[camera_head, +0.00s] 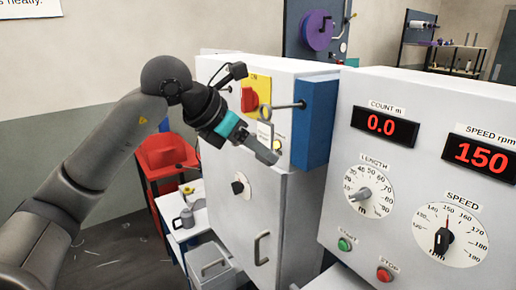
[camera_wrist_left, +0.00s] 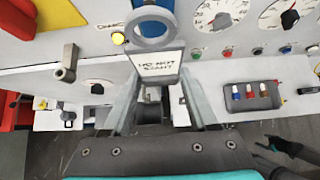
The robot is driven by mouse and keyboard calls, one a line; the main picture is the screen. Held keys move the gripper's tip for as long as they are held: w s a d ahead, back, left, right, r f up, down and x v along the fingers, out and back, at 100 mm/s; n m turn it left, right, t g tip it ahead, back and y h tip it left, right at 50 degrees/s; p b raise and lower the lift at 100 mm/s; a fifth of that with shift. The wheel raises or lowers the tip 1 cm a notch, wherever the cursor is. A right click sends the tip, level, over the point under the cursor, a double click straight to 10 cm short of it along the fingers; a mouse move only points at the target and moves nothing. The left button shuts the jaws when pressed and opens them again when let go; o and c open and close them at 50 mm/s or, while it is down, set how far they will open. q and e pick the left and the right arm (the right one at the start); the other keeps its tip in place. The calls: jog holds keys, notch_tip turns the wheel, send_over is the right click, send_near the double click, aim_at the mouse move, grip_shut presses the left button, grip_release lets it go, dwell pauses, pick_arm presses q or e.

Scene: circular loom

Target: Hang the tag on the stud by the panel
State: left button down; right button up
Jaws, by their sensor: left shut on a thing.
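My left gripper (camera_head: 268,152) is shut on the tag (camera_wrist_left: 157,63), a pale plate lettered "DO NOT START". In the left wrist view it stands between the two fingers, with its grey ring (camera_wrist_left: 152,28) beyond them. In the head view the ring (camera_head: 265,113) shows above the fingertips. The stud (camera_head: 288,106) is a thin dark rod beside the yellow panel (camera_head: 262,84) with the red switch. The ring overlaps the stud's left end in the picture; I cannot tell whether they touch. The stud is not clearly seen in the wrist view.
A blue box (camera_head: 315,122) juts out right of the stud. A yellow lamp (camera_head: 277,145) sits close to my fingertips. The cabinet door has a black knob (camera_head: 238,187) and a handle (camera_head: 261,248). The dial console (camera_head: 345,110) stands at right.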

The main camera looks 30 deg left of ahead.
pick_arm(q)
jog(key=shift+w+d, duration=0.1)
jog(key=shift+w, duration=0.15)
jog(key=shift+w+d+p, duration=0.3)
jog(key=shift+w+p, duration=0.5)
jog(key=shift+p, duration=0.1)
jog(key=shift+w+d, duration=0.1)
jog(key=shift+w, duration=0.1)
jog(key=shift+f, duration=0.2)
dwell(0.4)
jog(key=shift+c, duration=0.5)
grip_release()
jog(key=shift+s, duration=0.1)
jog(key=f+b+v, duration=0.1)
jog(key=b+v, duration=0.2)
jog(key=v, duration=0.5)
jog(key=shift+s+a+r, duration=0.2)
jog(key=shift+s+a, duration=0.1)
jog(key=shift+s, duration=0.2)
